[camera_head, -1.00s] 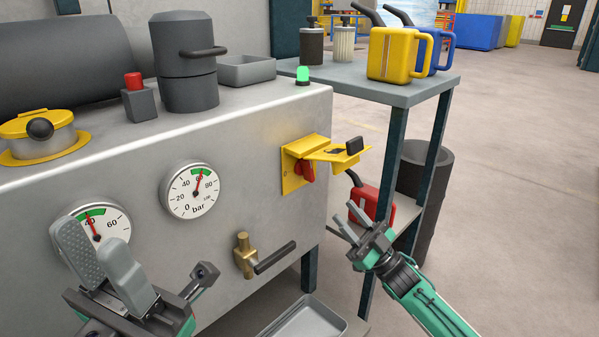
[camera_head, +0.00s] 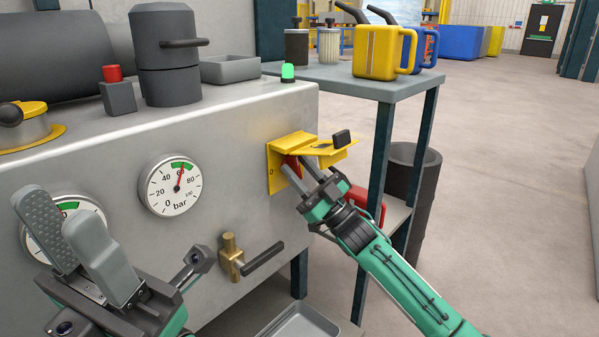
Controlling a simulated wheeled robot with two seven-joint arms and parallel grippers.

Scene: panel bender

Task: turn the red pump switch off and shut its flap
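The red pump switch (camera_head: 292,162) sits on a yellow plate (camera_head: 274,177) on the front of the grey machine, mostly hidden behind my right gripper and under the flap. The yellow flap (camera_head: 335,154) is raised and sticks out from the plate, with a black knob (camera_head: 341,138) at its outer end. My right gripper (camera_head: 303,177) is just below the flap in front of the switch, its fingers apart. I cannot tell whether a finger touches the switch. My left gripper (camera_head: 72,243) is open and empty at the lower left, in front of a gauge.
Two pressure gauges, one fully visible (camera_head: 170,186), and a brass valve with a black lever (camera_head: 233,257) are on the machine front. A side table (camera_head: 385,88) with cans stands behind right; a red can (camera_head: 366,203) is on its lower shelf. A grey tray (camera_head: 300,322) lies below.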

